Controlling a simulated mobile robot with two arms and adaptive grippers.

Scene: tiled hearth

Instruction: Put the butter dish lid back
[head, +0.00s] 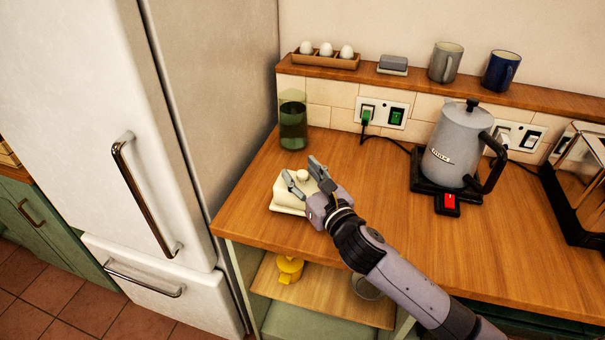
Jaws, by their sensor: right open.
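The cream butter dish (289,208) sits on the wooden counter, left of the kettle and near the counter's front left. Its cream lid (284,192) with a round knob (303,175) shows above the dish's rim. My gripper covers part of it, so I cannot tell whether the lid is fully seated. My right gripper (303,170) is open over the lid, with its fingers on either side of the knob in the picture. I cannot tell whether they touch it. My left gripper is not in view.
A green glass jar (293,122) stands behind the dish. A ledge (430,83) holds eggs and mugs. The fridge (190,120) borders the left. The counter between dish and kettle is clear.

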